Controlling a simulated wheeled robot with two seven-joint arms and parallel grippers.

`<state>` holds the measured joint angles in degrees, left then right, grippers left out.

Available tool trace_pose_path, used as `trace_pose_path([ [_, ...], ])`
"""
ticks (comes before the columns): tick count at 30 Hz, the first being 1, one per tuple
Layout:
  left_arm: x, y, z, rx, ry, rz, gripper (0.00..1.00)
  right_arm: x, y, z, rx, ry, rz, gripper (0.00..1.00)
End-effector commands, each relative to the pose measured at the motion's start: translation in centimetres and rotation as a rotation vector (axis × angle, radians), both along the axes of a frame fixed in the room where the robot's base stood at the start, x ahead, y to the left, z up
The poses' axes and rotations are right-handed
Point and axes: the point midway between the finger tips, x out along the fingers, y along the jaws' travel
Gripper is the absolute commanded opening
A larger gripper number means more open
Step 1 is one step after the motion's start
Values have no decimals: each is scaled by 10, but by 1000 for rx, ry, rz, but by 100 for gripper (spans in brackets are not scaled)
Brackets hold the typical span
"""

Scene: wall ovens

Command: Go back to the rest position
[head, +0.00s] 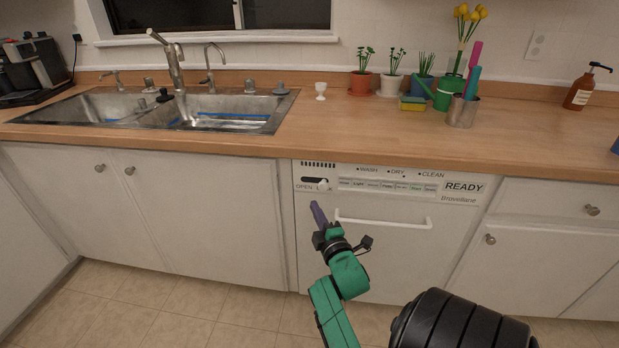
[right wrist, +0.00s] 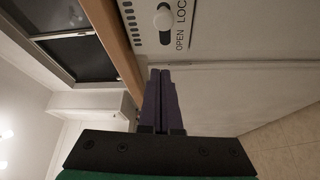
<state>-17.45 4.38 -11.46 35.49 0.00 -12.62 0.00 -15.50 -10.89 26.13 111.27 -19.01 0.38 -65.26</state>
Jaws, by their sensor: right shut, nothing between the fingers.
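My right gripper (head: 318,212) is in front of the white dishwasher (head: 385,255), below its open/lock slider and left of its handle (head: 385,220). Its purple fingers are shut together with nothing between them. In the right wrist view the shut fingers (right wrist: 162,98) point toward the panel edge, with the slider (right wrist: 163,17) beyond them. I cannot tell whether the fingertips touch the door. My left gripper is not in view.
A wooden counter (head: 330,133) runs above the dishwasher, with a sink (head: 190,108) at left. Potted plants, a sponge (head: 412,103), a metal cup (head: 462,112) and a soap bottle (head: 580,92) stand on it. White cabinets flank the dishwasher. Tiled floor (head: 150,310) shows below.

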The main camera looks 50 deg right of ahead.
Motion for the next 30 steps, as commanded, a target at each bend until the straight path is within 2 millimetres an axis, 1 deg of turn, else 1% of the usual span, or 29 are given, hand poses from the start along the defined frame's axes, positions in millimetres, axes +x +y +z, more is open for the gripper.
trace_pose_path([
  [1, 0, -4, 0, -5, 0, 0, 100, -4, 2, 0, 0, 0, 0, 0],
  [4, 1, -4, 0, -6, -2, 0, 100, -8, 4, 0, 0, -1, 0, 0],
  [20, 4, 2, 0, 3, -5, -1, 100, -8, 4, 0, 1, 0, 0, 0],
  [22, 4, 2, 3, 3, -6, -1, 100, -5, 7, -6, 23, 7, 9, 0],
  [23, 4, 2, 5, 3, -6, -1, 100, -2, 10, -12, 46, 16, 18, 0],
  [25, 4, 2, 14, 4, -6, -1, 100, 7, 24, -40, 147, 53, 55, 0],
  [26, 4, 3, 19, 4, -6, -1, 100, 11, 34, -57, 209, 78, 74, 0],
  [27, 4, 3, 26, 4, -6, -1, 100, 15, 49, -85, 305, 118, 100, 0],
  [28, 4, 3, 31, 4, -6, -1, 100, 16, 62, -109, 382, 156, 116, 0],
  [29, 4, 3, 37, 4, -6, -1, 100, 14, 77, -133, 465, 198, 128, 0],
  [30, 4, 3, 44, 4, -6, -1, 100, 9, 97, -165, 569, 257, 138, 0],
])
